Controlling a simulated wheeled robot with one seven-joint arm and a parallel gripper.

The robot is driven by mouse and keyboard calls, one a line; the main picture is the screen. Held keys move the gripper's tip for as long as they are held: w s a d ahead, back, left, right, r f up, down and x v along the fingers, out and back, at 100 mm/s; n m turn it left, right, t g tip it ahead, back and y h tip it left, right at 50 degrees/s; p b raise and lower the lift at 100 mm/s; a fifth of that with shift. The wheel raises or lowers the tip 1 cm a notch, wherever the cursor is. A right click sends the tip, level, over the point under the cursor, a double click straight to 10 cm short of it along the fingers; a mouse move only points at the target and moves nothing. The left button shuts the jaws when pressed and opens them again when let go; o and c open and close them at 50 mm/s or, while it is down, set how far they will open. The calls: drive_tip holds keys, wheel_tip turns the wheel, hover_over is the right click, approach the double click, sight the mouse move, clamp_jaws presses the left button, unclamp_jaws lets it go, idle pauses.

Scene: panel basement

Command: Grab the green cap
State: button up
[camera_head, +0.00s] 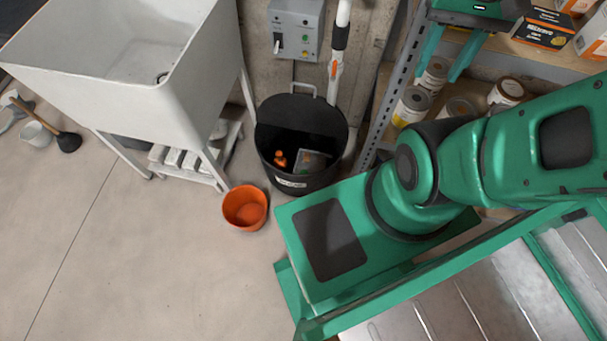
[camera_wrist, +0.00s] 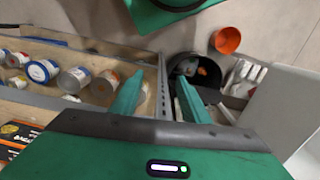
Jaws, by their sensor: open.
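I cannot make out a clear green cap in either view. A small green spot (camera_head: 305,54) shows on the front of the grey switch box (camera_head: 284,12), but it is too small to tell whether it is a cap. My gripper (camera_head: 438,72) is at the upper right of the head view, in front of the shelf. Its two green fingers are apart with nothing between them. In the wrist view my gripper (camera_wrist: 160,80) points past the shelf post, with the black bucket beyond and to the right.
The black bucket (camera_head: 345,135) holds an orange item and a greyish one. An orange pot (camera_head: 246,208) stands beside it. A white sink (camera_head: 190,95) is at left. A shelf (camera_head: 455,45) with cans and boxes is at right. Floor at lower left is clear.

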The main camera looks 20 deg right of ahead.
drive_tip(key=w+a+n+t, duration=0.2)
drive_tip(key=w+a+n, duration=0.15)
drive_tip(key=w, duration=0.55)
drive_tip(key=w+a+n+t, duration=0.2)
drive_tip(key=w+a, duration=0.3)
drive_tip(key=w, duration=0.4)
drive_tip(key=w+a+f+n+g, duration=0.1)
drive_tip(key=w+f, duration=0.6)
drive_tip(key=f, duration=0.4)
drive_tip(key=w+a+f+n+g, duration=0.1)
drive_tip(key=w+f+n, duration=0.1)
drive_tip(key=w+f, duration=0.7)
drive_tip(key=n+g, duration=0.2)
drive_tip(key=n, duration=0.1)
hover_over(304, 172)
wheel_tip(304, 172, down, 46)
drive_tip(key=f, duration=0.4)
drive_tip(key=shift+s, duration=0.3)
drive_tip(key=shift+a+f, duration=0.1)
drive_tip(key=shift+f, duration=2.9)
